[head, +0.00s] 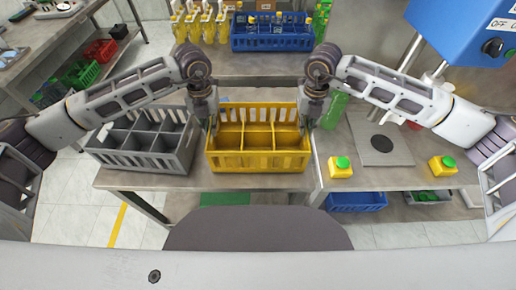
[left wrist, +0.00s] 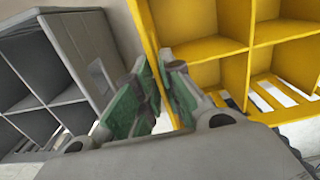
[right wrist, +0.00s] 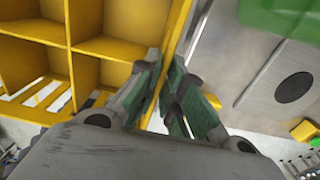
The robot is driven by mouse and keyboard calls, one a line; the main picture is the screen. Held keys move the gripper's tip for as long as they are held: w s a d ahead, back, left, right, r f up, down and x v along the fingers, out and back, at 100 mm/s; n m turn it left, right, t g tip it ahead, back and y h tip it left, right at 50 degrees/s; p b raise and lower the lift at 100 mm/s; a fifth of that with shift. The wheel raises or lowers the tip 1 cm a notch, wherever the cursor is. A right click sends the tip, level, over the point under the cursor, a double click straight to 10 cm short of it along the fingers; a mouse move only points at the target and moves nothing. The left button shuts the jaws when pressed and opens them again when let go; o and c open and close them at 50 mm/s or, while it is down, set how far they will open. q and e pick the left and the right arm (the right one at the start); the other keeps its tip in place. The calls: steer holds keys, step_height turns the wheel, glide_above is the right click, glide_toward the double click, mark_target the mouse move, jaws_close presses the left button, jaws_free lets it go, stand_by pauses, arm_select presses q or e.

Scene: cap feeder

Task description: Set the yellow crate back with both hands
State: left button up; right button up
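The yellow crate (head: 258,161) stands in the middle of the head view, at the front of the bench. It looks upright and level, and its compartments look empty. My left gripper (head: 213,124) is at its left end wall, with one finger on each side of the wall. The left wrist view shows the crate wall (left wrist: 151,38) between the closed fingers (left wrist: 160,88). My right gripper (head: 305,122) is at the right end wall. The right wrist view shows that wall (right wrist: 178,28) pinched between the fingers (right wrist: 168,80). I cannot tell whether the crate touches the bench.
A grey divided crate (head: 140,160) stands close on the left. A blue crate (head: 271,44) with bottles is behind, beside several yellow bottles (head: 203,28). On the right are a green object (head: 334,111), a dark round plate (head: 382,143) and yellow green-capped containers (head: 340,168). Bench behind the yellow crate looks clear.

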arm_select(q)
steer(key=shift+o, duration=1.2)
arm_select(e)
steer(key=shift+o, duration=1.2)
arm_select(q)
steer(key=shift+r, duration=0.15)
step_height(320, 180, up, 12)
arm_select(e)
steer(key=shift+r, duration=0.1)
step_height(320, 180, up, 12)
